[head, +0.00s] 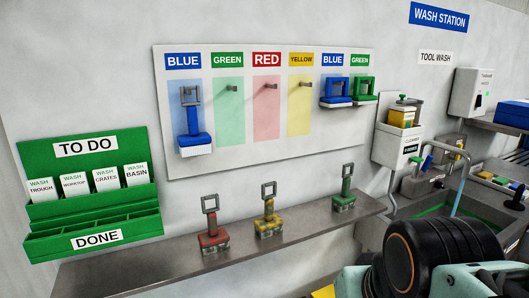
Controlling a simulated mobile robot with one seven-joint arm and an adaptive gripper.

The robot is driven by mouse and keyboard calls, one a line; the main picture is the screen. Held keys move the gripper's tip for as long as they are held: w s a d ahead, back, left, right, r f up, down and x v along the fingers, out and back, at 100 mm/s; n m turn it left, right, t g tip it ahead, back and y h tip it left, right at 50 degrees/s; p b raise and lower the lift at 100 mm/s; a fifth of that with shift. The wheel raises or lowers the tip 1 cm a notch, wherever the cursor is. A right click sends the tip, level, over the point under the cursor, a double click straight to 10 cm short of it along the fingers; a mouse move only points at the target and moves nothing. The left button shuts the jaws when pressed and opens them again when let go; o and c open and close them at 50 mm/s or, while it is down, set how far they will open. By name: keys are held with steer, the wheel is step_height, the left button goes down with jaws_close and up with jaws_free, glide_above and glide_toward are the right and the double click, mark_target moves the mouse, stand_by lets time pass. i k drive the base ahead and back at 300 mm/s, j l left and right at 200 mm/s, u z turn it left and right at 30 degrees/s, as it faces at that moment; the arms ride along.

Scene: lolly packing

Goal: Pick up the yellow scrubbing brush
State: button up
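The yellow scrubbing brush (268,222) stands upright on the grey shelf in the head view, between a red brush and a green brush. It has a dark square loop at the top of its handle, and its block with pale bristles is at the bottom. Nothing holds it. Part of my arm shows large at the lower right, to the right of the brush and nearer the camera. I cannot make out my gripper's fingers in this view.
The red brush (211,231) and green brush (346,191) share the shelf (150,270). Above is a tool board (350,112) with a bare yellow panel and hook (300,105). A green card rack (88,196) is at left, a sink (470,205) at right.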

mark_target(271, 224)
steer(key=i+l+z, duration=0.2)
steer(key=l, duration=0.4)
steer(key=i+l+z, duration=0.25)
steer(key=i+l, duration=0.2)
steer(key=i+l+z, duration=0.2)
steer(key=i+l, duration=0.2)
steer(key=l, duration=0.15)
steer(key=k+j+u, duration=0.15)
steer(key=j+u, duration=0.15)
steer(key=k+j+u, duration=0.15)
steer(key=j+u, duration=0.15)
steer(key=j, duration=0.2)
steer(key=j+u, duration=0.25)
steer(key=j, duration=0.15)
steer(key=k+j, duration=0.05)
